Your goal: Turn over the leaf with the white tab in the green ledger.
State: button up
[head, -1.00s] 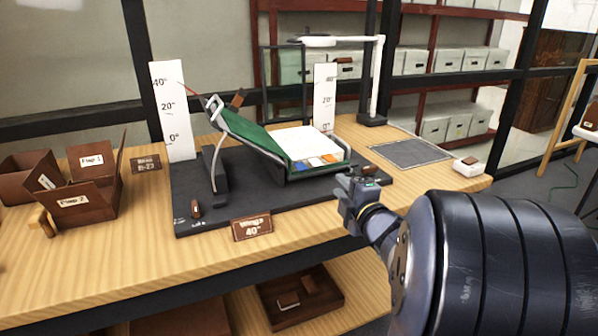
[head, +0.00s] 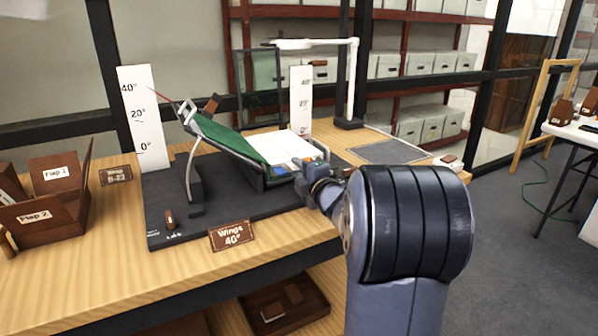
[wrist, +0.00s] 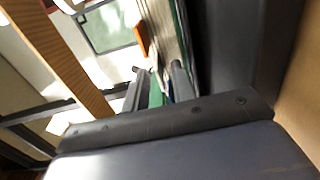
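The green ledger (head: 228,139) lies open on a dark cradle. Its green left side slopes up to the left and its white pages (head: 285,145) lie at the right. Small coloured tabs show along the front edge of the pages, one of them blue (head: 279,171). I cannot make out the white tab for certain; my gripper covers part of that edge. My gripper (head: 312,175) is at the front right corner of the ledger. In the wrist view its two dark fingers (wrist: 156,80) stand apart, with a green strip showing between or beyond them. Contact with a leaf cannot be told.
A dark base board (head: 190,225) carries the cradle, with white angle scales (head: 141,118) behind. A "Wings 40°" sign (head: 232,235) stands in front. Brown flap boxes (head: 45,205) are at the left. A lamp (head: 352,85) and a grey mat (head: 385,151) are at the right.

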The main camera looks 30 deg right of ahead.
grip_shut()
dwell(1.5)
